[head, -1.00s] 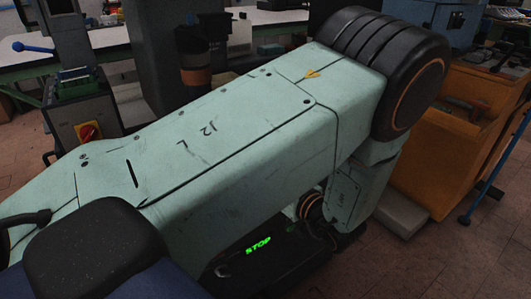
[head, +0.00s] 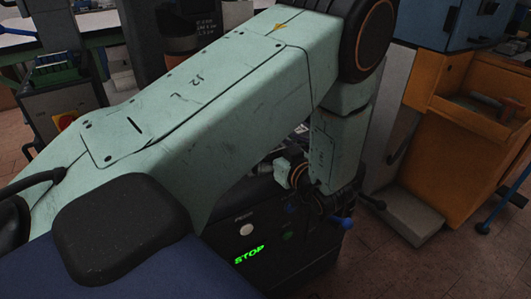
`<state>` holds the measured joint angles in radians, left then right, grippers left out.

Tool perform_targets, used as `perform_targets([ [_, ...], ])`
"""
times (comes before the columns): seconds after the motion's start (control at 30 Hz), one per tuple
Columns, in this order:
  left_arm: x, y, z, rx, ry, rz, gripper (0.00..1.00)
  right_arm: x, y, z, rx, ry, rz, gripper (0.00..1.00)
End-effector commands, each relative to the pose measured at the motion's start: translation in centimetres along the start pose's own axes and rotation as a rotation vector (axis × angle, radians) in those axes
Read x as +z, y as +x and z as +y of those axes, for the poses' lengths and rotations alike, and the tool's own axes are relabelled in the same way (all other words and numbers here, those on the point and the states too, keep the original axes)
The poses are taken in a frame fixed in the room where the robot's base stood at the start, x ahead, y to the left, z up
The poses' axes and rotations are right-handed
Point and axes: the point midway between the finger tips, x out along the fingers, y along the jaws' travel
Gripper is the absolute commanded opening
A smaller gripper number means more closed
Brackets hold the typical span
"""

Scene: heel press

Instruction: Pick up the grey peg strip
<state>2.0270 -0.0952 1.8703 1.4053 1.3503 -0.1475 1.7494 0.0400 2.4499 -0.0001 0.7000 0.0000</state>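I cannot make out the grey peg strip in the head view. My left arm's large pale green links cross the picture from the left and bend down at right of centre. Dark parts below its forearm, around my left gripper (head: 345,203), are in shadow. I cannot make out fingers or anything held there. My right gripper is not in view.
A dark machine front with a lit green STOP sign (head: 249,256) stands below my arm. A blue knob (head: 341,223) shows beside it. Brown floor (head: 400,270) is open at lower right.

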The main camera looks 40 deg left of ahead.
Motion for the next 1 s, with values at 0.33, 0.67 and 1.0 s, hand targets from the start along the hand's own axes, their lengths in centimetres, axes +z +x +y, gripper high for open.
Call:
perform_targets([
  [0.33,-0.16,1.16,-0.21,0.0,0.001,0.002,1.0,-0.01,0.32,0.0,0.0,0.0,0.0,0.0],
  [0.67,-0.16,1.31,0.05,0.0,0.0,0.001,0.76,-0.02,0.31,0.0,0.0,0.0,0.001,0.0],
  [1.0,-0.16,1.35,0.16,0.0,0.0,0.001,0.56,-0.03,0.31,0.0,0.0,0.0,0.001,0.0],
])
